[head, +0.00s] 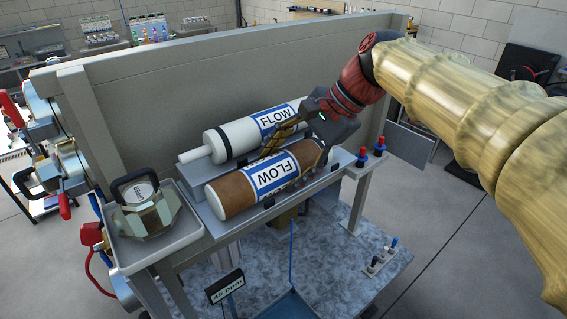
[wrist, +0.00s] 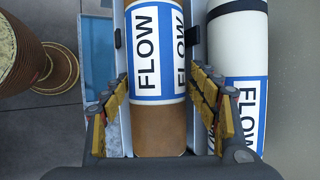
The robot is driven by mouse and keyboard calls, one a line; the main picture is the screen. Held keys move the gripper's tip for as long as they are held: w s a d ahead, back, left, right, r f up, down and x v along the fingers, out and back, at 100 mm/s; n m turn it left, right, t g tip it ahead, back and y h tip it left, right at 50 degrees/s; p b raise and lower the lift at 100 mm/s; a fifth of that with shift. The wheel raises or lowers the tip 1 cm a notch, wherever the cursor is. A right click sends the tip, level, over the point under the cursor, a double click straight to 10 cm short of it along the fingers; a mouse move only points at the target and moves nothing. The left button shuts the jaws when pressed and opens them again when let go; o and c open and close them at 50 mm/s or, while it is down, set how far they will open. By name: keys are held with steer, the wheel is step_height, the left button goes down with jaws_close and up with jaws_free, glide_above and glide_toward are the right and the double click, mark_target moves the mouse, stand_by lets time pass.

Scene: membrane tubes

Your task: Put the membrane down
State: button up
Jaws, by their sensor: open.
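A brown membrane tube (head: 232,192) with a white and blue FLOW label lies in the front grey cradle on the ledge. It also shows in the wrist view (wrist: 158,128), running down the middle. A white membrane tube (head: 238,132) with a black band and a FLOW label lies parallel behind it, and to its right in the wrist view (wrist: 237,50). My gripper (head: 285,165) is open, with its yellow-padded fingers on either side of the brown tube. In the wrist view (wrist: 160,95) the fingers stand apart, and I cannot tell whether they touch the tube.
A grey wall panel (head: 165,105) stands close behind. Red and blue knobs (head: 362,157) are at the right. A small display (head: 225,287) is below.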

steer(key=shift+r, duration=0.25)
steer(key=b+v, duration=0.1)
steer(key=v, duration=1.2)
steer(key=s+d+f+n+t+h, duration=0.1)
steer(key=s+d+f+n+h, duration=0.1)
steer(key=s+f, duration=0.3)
steer(key=s+d+f+n+t+h, duration=0.1)
steer(key=s+f, duration=0.5)
steer(key=f, duration=0.7)
steer(key=s+d+f+n+t+h, duration=0.2)
steer(key=s+d+f+n, duration=0.3)
steer(key=f, duration=0.4)
steer(key=shift+s+f+n+h, duration=0.35)
steer(key=shift+s+n+h, duration=0.1)
steer(key=shift+n+h, duration=0.5)
steer(key=shift+f, duration=0.1)
step_height(320, 180, down, 29)
steer(key=b, duration=2.9)
steer(key=shift+f+b, duration=0.25)
steer(key=shift+b, duration=0.1)
